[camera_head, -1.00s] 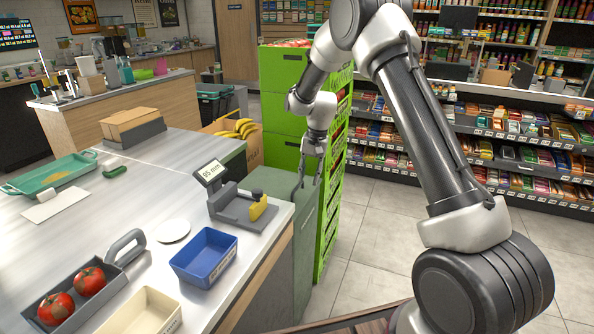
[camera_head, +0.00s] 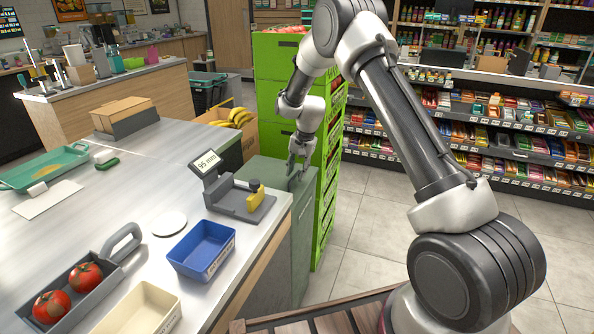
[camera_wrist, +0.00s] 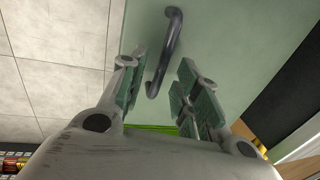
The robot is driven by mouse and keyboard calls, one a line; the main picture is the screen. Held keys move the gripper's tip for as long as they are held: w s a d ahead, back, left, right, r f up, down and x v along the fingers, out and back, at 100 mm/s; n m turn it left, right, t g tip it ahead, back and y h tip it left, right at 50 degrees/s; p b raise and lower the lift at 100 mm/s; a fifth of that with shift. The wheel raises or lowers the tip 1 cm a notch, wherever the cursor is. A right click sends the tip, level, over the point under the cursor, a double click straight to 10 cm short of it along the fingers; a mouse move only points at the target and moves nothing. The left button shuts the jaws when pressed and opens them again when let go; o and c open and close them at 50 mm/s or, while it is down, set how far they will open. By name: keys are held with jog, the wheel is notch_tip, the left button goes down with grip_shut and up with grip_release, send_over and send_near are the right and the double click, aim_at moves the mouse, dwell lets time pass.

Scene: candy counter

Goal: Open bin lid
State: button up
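The bin (camera_head: 302,235) is a grey-green box standing beside the counter's right end. Its lid (camera_head: 262,174) looks flat and closed. A dark bar handle (camera_wrist: 168,48) stands on the lid and fills the upper middle of the wrist view. My gripper (camera_head: 298,172) points down over the lid, at the handle. In the wrist view my gripper (camera_wrist: 163,78) is open, with one green-padded finger on each side of the handle. The handle lies between the fingers, a gap showing on either side. I cannot tell how deep the fingers reach.
The counter (camera_head: 130,215) holds a grey measuring device (camera_head: 240,195), a blue tray (camera_head: 202,249) and a tomato tray (camera_head: 62,300). Tall green crates (camera_head: 330,165) stand right behind the bin. Bananas (camera_head: 232,117) lie in a box to its left. Tiled floor (camera_head: 375,235) is clear to the right.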

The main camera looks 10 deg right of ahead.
grip_shut()
jog(key=shift+r, duration=0.1)
